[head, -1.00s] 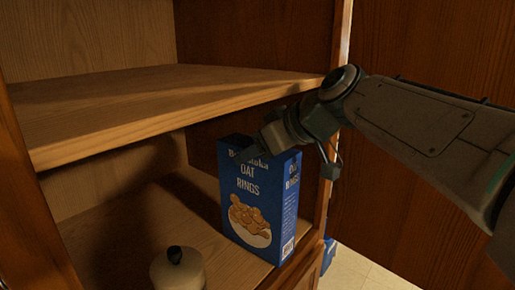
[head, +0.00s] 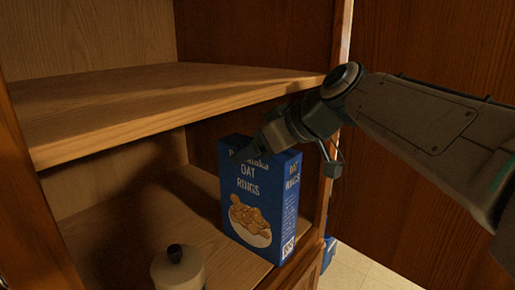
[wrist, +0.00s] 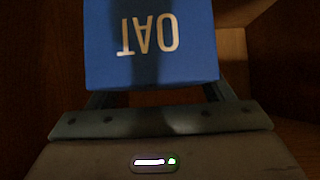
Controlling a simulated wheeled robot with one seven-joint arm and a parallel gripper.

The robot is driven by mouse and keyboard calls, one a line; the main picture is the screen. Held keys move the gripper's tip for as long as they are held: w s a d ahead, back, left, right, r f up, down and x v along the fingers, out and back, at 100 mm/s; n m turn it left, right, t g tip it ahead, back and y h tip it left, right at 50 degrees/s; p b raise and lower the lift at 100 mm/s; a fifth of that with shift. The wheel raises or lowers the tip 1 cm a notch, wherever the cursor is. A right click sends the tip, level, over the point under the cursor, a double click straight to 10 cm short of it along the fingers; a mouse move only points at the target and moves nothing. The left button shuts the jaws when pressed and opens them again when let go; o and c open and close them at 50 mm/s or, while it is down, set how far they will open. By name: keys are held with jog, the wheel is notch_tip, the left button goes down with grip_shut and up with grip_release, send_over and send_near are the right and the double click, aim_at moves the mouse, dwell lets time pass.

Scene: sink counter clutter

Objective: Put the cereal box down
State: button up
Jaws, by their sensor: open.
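The blue cereal box (head: 262,205), marked "OAT RINGS", stands upright on the lower cabinet shelf (head: 135,230), near its front right edge. My gripper (head: 254,150) is at the top of the box, with its jaws open. In the head view it covers part of the box's upper lettering. In the wrist view the blue box (wrist: 105,62) fills the upper middle, with the word "OAT" upside down, and the fingers show on either side of its edge. The fingertips are hidden behind the box in the wrist view.
A pale canister with a dark knob (head: 178,270) stands left of the box at the front of the shelf. The upper shelf (head: 170,100) is close above. A cabinet upright (head: 330,190) is just right of the box. Another blue item (head: 328,252) shows low behind it.

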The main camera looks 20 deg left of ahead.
jog(key=b+v, duration=0.2)
jog(key=v, duration=0.9)
jog(key=shift+d+r, duration=0.25)
jog(key=shift+d, duration=0.1)
jog(key=s+d+f+m+h, duration=0.3)
jog(key=d+f+m, duration=0.2)
jog(key=d+f, duration=0.3)
jog(key=s+d+f+m+h, duration=0.3)
jog(key=d+f, duration=0.6)
jog(key=f, duration=0.6)
jog(key=s+d+f+m+h, duration=0.4)
jog(key=d+f+m, duration=0.2)
jog(key=d+f, duration=0.3)
notch_tip(320, 180, down, 3)
jog(key=shift+s+f+m, duration=0.15)
jog(key=shift+s+m, duration=0.2)
jog(key=shift+m, duration=0.05)
jog(key=shift+d, duration=0.1)
